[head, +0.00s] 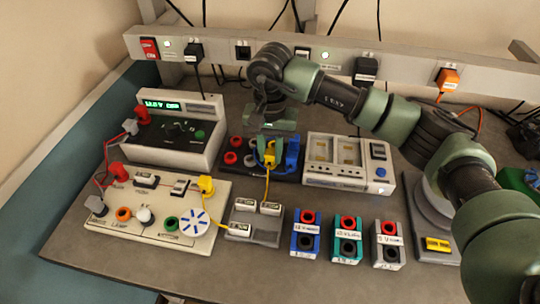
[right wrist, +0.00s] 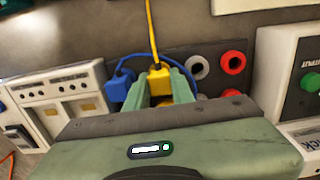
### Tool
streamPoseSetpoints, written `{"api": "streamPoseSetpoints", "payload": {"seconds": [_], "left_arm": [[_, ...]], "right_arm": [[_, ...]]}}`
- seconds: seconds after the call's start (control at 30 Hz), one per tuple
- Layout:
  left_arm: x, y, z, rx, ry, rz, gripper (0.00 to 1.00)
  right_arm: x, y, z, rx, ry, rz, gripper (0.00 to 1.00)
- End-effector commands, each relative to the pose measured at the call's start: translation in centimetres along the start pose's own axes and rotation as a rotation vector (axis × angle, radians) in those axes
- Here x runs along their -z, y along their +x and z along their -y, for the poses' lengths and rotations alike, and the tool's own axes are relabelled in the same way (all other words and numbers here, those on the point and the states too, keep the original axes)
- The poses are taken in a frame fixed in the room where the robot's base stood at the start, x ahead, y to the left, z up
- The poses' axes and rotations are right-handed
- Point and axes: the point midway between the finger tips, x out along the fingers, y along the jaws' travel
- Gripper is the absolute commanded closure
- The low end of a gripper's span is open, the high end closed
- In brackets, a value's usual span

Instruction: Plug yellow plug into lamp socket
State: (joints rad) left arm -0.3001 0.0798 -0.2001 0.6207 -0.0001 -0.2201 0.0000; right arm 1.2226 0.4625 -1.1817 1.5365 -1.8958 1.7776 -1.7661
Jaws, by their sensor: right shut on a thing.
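My right gripper (head: 271,146) reaches in from the right, pointing down over the dark socket block (head: 233,170) at the table's middle. It is shut on a yellow plug (head: 269,157). In the right wrist view, the plug (right wrist: 159,78) sits between the green fingers (right wrist: 161,88), with its yellow cable running away. I cannot tell whether its tip is in a socket. Another yellow plug (head: 206,185) stands on the cream board (head: 140,243) at left.
A blue plug (right wrist: 122,84) stands right beside the gripper. Red and grey sockets (right wrist: 199,66) are on its other side. A meter box (head: 180,137) and a pale module (head: 347,163) flank the block. Battery holders (head: 250,237) and coloured terminal blocks (head: 347,250) stand in front.

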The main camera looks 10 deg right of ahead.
Motion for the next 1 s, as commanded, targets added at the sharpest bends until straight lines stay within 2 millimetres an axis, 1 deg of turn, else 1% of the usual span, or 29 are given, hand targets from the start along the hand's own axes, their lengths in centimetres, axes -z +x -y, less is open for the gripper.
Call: {"api": "streamPoseSetpoints", "payload": {"seconds": [1.0], "left_arm": [[0.1,-0.7,0.0,0.000,0.000,0.000,0.51]], "right_arm": [[0.0,-1.9,0.0,0.000,0.000,0.000,1.00]]}}
